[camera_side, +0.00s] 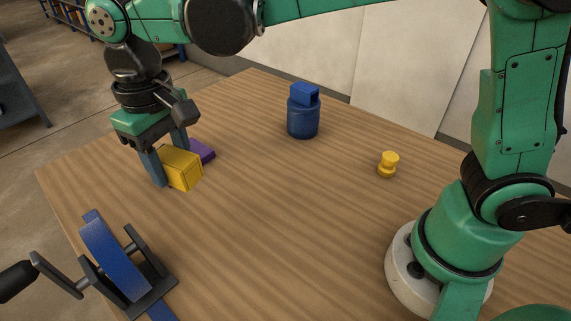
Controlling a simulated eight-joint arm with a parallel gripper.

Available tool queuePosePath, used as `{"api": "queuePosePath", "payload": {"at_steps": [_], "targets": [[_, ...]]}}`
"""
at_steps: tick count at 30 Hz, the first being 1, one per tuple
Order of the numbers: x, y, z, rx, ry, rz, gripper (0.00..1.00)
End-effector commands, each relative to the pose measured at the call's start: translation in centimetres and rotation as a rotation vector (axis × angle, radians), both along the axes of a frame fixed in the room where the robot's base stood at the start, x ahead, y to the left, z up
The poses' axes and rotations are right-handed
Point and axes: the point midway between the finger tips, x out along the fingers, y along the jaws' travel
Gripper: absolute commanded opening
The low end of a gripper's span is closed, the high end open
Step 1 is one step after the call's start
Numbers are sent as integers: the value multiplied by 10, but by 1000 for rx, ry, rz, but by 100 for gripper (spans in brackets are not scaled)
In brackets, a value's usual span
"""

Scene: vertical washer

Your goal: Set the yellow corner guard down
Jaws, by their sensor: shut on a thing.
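The yellow corner guard (181,169) is a yellow block-like piece at the left of the wooden table (270,220). My gripper (170,166) points down and is shut on it, with one finger on its left side and the other behind it. The guard looks slightly tilted. I cannot tell whether its underside touches the table or is a little above it.
A purple piece (202,151) lies just behind the guard. A blue canister (303,115) and a small yellow knob-shaped piece (388,164) stand farther right. The table's middle is clear.

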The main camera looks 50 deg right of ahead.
Motion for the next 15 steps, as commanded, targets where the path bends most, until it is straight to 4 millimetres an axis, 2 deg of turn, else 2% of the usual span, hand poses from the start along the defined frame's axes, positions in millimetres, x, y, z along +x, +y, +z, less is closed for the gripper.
{"api": "queuePosePath", "payload": {"at_steps": [3, 6, 11, 15], "targets": [[0, 0, 23, 0, 0, 0, 0], [0, 0, 37, 0, 0, 0, 0], [1, -1, 50, 0, 0, -3, 0], [9, -18, 55, 0, 0, -66, 0]]}}
